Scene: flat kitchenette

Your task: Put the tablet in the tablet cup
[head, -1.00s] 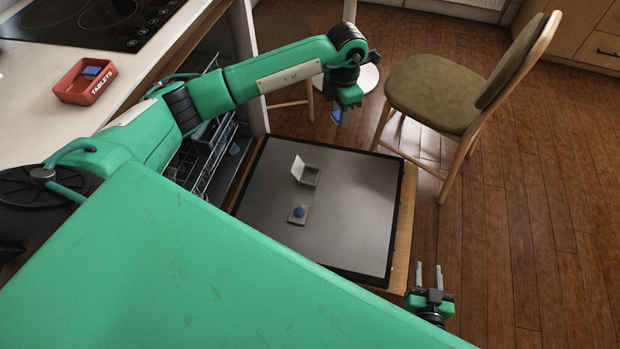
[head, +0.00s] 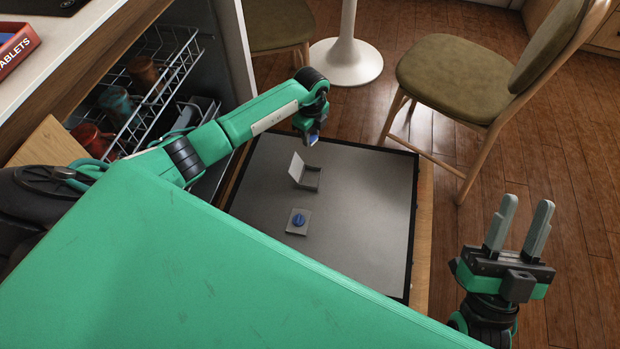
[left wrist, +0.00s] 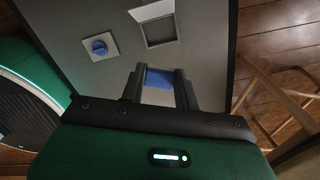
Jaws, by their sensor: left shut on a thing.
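The blue tablet (left wrist: 159,78) is between the fingers of my left gripper (left wrist: 158,84) in the left wrist view. In the head view my left gripper (head: 310,138) is shut on it above the open dishwasher door (head: 350,215). The tablet cup (head: 306,178) is a small square recess in the door with its lid raised; it also shows in the left wrist view (left wrist: 160,30). The held tablet is apart from the cup. My right gripper (head: 518,228) is open and empty, at the right of the door.
A round blue cap (head: 298,220) sits on a square plate near the cup. A red tablets box (head: 18,48) is on the counter at upper left. The dishwasher rack (head: 150,95) holds cups. A chair (head: 450,80) stands beyond the door.

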